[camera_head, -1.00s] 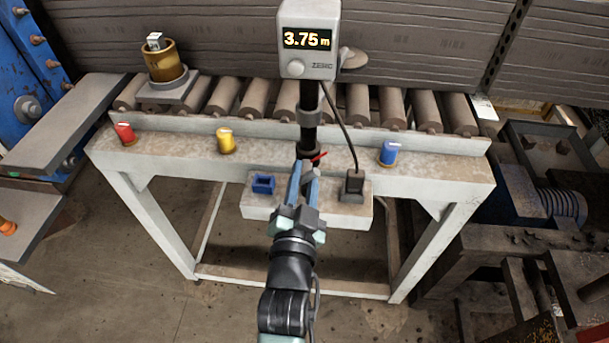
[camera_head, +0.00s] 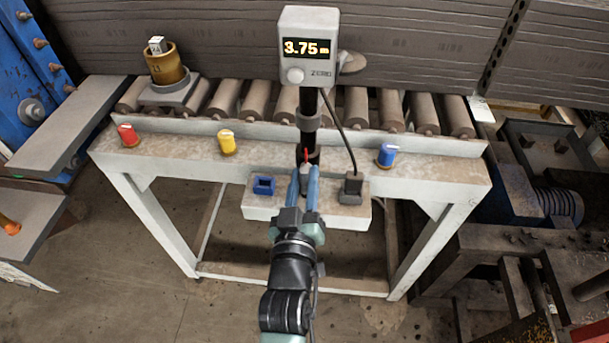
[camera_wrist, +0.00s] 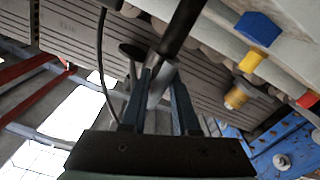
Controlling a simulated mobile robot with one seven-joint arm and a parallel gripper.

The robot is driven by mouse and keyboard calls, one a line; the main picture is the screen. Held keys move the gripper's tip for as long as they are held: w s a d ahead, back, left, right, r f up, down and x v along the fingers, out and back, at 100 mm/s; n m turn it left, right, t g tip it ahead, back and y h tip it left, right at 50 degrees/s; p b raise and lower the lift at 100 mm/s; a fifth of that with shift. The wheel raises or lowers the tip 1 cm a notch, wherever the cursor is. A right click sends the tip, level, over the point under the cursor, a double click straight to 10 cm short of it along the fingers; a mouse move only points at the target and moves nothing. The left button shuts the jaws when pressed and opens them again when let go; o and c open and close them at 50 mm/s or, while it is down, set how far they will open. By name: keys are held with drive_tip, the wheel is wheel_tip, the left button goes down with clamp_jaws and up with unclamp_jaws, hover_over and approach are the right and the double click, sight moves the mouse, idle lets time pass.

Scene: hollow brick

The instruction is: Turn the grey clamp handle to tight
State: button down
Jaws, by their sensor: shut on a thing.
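The grey clamp handle (camera_head: 305,186) sits at the foot of the black post, at the front of the roller table. My gripper (camera_head: 305,169) is shut on it, with one blue finger on each side. A small red pointer (camera_head: 306,154) just beyond the fingertips points up in the picture, away from me. In the wrist view the grey handle (camera_wrist: 162,84) shows between my fingers (camera_wrist: 160,75), beside the black post (camera_wrist: 183,28). The fingers hide part of the handle, and I see no readable tight mark.
A display box (camera_head: 308,47) reading 3.75 m tops the post. A blue socket (camera_head: 264,185) and a dark cable plug (camera_head: 351,188) flank my gripper on the white ledge.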

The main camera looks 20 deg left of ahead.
drive_tip(key=shift+n, duration=0.6)
drive_tip(key=c, duration=0.7)
unclamp_jaws()
drive_tip(key=shift+o, duration=0.2)
drive_tip(key=shift+s+d+f, duration=0.1)
drive_tip(key=shift+s+d, duration=0.05)
drive_tip(key=shift+s, duration=0.35)
drive_tip(key=b+v, duration=0.2)
drive_tip(key=v, duration=1)
